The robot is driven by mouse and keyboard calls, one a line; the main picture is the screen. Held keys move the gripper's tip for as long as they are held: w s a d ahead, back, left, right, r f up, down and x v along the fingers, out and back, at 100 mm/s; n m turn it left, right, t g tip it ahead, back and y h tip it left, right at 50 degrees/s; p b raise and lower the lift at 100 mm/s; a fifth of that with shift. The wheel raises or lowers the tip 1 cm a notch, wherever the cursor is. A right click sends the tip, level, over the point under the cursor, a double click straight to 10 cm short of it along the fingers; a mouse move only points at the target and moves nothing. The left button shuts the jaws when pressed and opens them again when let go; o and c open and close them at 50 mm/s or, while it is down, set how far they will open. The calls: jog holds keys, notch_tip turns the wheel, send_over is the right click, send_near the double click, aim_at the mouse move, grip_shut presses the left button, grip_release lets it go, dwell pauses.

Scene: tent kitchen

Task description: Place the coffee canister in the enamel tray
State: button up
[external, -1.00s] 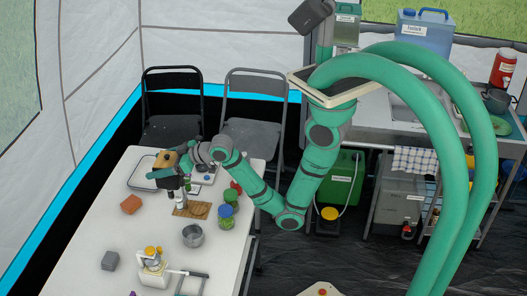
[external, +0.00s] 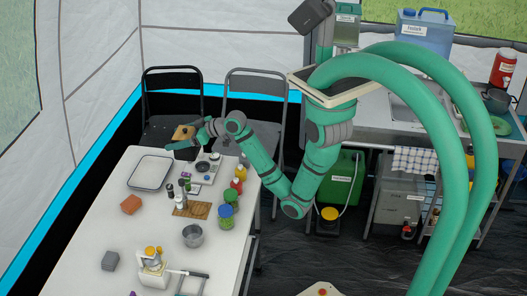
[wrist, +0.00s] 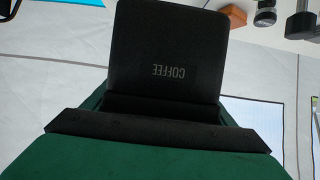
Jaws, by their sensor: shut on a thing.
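The coffee canister (wrist: 170,50) is dark with upside-down COFFEE lettering in the wrist view. In the external view its tan top (external: 183,132) shows at the far end of the table. My gripper (external: 184,144) is shut on it and holds it raised in front of the black chair. The enamel tray (external: 136,183) is a pale rectangle with a dark rim, lying empty on the table. My gripper and the canister appear up and right of the tray in the picture, clear of it.
A scale (external: 207,167) with a dark dish stands right of the tray. Small dark bottles (external: 184,182), a wooden board (external: 192,208), lidded jars (external: 226,215) and a metal pot (external: 193,236) stand nearer. An orange-brown block (external: 131,204) lies in front of the tray.

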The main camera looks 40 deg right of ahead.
jog(key=shift+w+a+f, duration=1)
jog(key=shift+w+f, duration=1.05)
jog(key=shift+f, duration=0.1)
jog(key=shift+w+a+f, duration=1.05)
jog(key=shift+w+f, duration=1)
jog(key=shift+f, duration=0.1)
jog(key=shift+w+a+f, duration=1)
jog(key=shift+w+f, duration=1.05)
jog(key=shift+f, duration=0.1)
jog(key=shift+f, duration=0.35)
jog(key=o, duration=1.2)
jog(key=shift+r, duration=0.1)
